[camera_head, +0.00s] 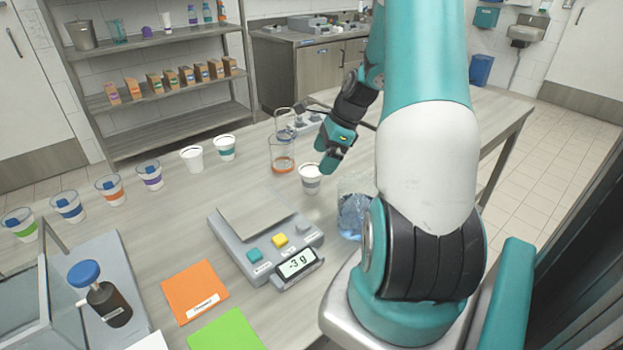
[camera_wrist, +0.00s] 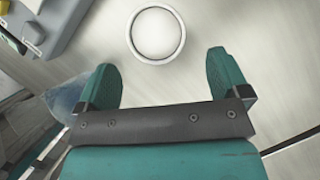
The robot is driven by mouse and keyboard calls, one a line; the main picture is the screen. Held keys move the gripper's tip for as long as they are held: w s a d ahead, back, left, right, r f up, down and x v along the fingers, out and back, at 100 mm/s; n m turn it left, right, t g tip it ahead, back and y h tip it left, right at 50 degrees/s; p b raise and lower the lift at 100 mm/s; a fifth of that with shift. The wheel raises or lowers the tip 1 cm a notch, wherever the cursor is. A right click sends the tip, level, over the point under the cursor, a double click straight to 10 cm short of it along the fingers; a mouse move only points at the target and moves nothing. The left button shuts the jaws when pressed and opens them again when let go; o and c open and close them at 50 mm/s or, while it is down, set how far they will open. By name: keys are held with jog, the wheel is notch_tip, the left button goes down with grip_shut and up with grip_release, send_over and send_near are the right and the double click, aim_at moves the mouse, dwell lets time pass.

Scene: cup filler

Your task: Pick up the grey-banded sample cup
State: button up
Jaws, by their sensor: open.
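The grey-banded sample cup (camera_head: 310,182) is a white cup with a grey band, standing upright on the table just right of the scale. In the wrist view it shows from above as a round white cup (camera_wrist: 157,35), ahead of the fingertips and roughly centred between them. My gripper (camera_wrist: 163,76) is open and empty, with its two teal fingers apart and the cup beyond their tips. In the head view my gripper (camera_head: 328,163) is close beside the cup, on its right and slightly higher; the fingers partly overlap each other there.
A scale (camera_head: 262,238) reading -3 g stands left of the cup. A clear beaker with blue contents (camera_head: 352,215) is close in front. Several banded cups line the table's left. An orange card (camera_head: 195,291) lies in front.

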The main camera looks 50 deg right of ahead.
aim_at(311, 178)
jog(key=x, duration=0.7)
jog(key=shift+w+a+f+p, duration=0.1)
jog(key=shift+a+f+p, duration=0.05)
jog(key=shift+a+p, duration=0.2)
jog(key=c, duration=1)
